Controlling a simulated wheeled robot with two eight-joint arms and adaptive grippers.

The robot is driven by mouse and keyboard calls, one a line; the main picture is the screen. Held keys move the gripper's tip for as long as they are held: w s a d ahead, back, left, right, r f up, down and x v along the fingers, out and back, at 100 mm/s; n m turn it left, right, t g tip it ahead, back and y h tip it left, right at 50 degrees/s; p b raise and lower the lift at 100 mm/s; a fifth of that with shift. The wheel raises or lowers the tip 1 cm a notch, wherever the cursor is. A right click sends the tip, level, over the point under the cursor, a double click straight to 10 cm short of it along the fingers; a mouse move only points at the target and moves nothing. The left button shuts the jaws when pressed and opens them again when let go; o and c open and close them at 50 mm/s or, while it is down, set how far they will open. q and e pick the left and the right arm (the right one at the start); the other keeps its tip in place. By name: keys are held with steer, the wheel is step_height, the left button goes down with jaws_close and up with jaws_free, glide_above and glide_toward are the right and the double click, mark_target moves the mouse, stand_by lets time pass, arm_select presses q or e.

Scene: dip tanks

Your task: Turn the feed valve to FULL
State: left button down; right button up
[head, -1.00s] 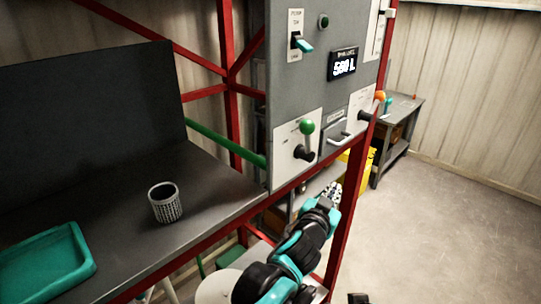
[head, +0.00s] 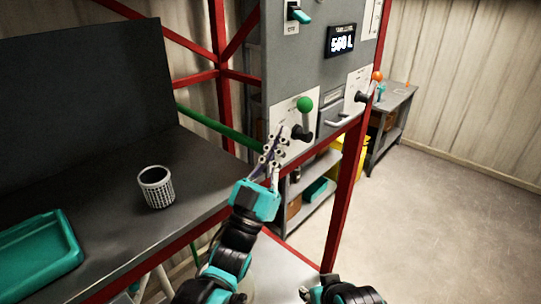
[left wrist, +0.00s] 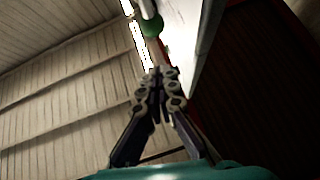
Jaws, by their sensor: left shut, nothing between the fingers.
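A lever with a green ball knob (head: 305,104) and a black hub (head: 301,133) is on a white plate at the lower left of the grey panel (head: 290,75). Its lever points up. A second lever with an orange knob (head: 377,76) is on a plate farther right. The labels are too small to read, so I cannot tell which is the feed valve. My left gripper (head: 273,149) is shut and empty, just left of and below the green knob. The green knob also shows in the left wrist view (left wrist: 152,25), beyond the fingertips (left wrist: 163,73), apart from them.
A display (head: 341,41) reads about 500 L, beside a teal toggle switch (head: 299,14). A drawer-like handle (head: 331,117) sits between the levers. A perforated cup (head: 157,188) and a teal tray (head: 40,258) are on the dark bench. A red post (head: 344,205) stands below the panel.

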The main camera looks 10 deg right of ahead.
mark_target(303, 119)
arm_select(q)
steer(key=w+d, duration=0.1)
steer(key=w+d+r, duration=0.1)
steer(key=w, duration=0.1)
steer(key=w+d, duration=0.1)
steer(key=d, duration=0.1)
steer(key=shift+w+r+p, duration=0.15)
steer(key=shift+r+p, duration=0.15)
steer(key=shift+p, duration=0.05)
steer(key=shift+w+d+r+g+p, duration=0.1)
steer(key=shift+r+g+p, duration=0.2)
steer(key=shift+g+p, duration=0.15)
